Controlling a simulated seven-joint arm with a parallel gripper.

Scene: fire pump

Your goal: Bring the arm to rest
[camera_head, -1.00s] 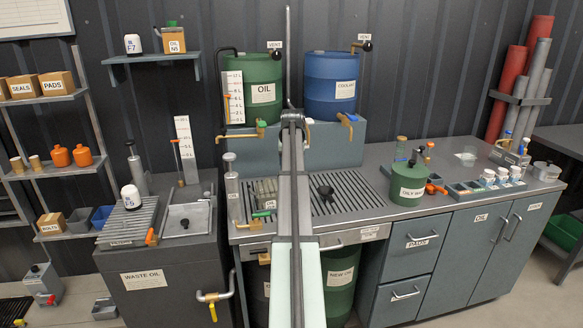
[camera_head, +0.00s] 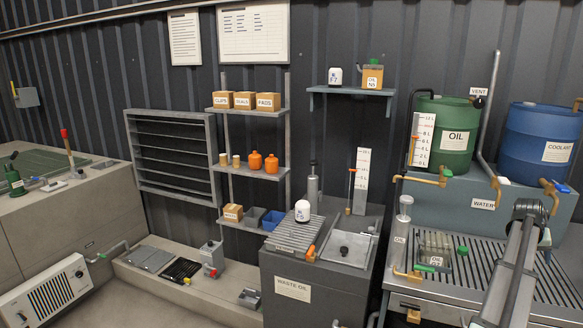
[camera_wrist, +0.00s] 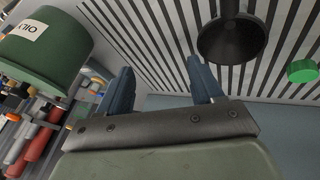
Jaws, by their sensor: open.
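My arm (camera_head: 508,265) reaches in from the lower right of the head view, over the slatted bench top (camera_head: 558,285). Its fingers cannot be made out there. In the wrist view my gripper (camera_wrist: 160,80) is open, with two blue-grey fingers well apart and nothing between them. The slatted grate (camera_wrist: 155,35) lies beyond the fingers. A black funnel-like thing (camera_wrist: 232,38) is just beyond the right finger, with a gap whose size I cannot tell.
A green labelled container (camera_wrist: 45,50) is at the wrist view's upper left; a green cap (camera_wrist: 302,71) is at right. In the head view, the OIL drum (camera_head: 446,135), COOLANT drum (camera_head: 545,145) and tall pipe (camera_head: 493,105) stand behind my arm. The waste oil cabinet (camera_head: 310,290) is left.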

